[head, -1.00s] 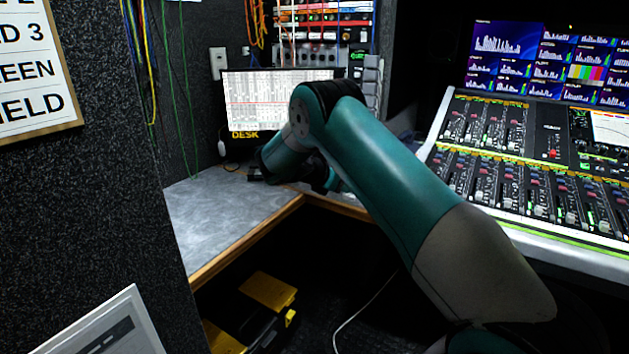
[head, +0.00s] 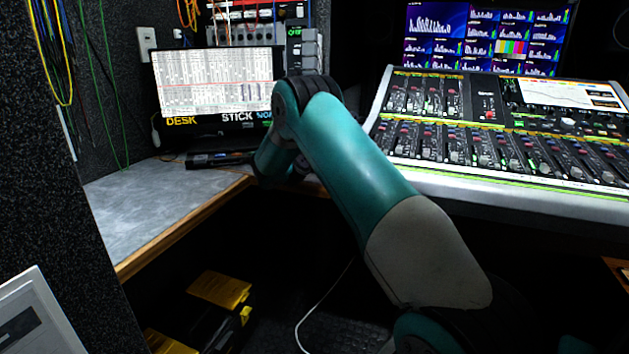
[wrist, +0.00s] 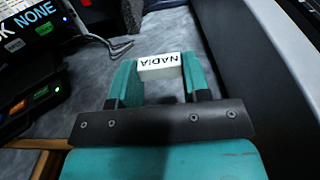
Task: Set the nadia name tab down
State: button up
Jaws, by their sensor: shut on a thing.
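The nadia name tab (wrist: 160,66) is a small white block with dark lettering, upside down in the wrist view. My gripper (wrist: 157,72) is shut on it, one teal finger on each side. Behind and beneath it in that view is the grey desk top (wrist: 105,80); I cannot tell whether the tab touches it. In the head view the grey desk top (head: 140,200) lies at the left, and my arm hides the gripper and the tab.
A screen (head: 215,85) with labels below it stands at the desk's back. A dark device (wrist: 30,92) with lit buttons is left in the wrist view. The mixing console (head: 480,150) is at the right. Yellow-lidded cases (head: 220,290) sit below the desk.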

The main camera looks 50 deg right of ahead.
notch_tip(320, 180, down, 9)
jog(key=shift+r+b, duration=0.1)
jog(key=shift+b, duration=0.85)
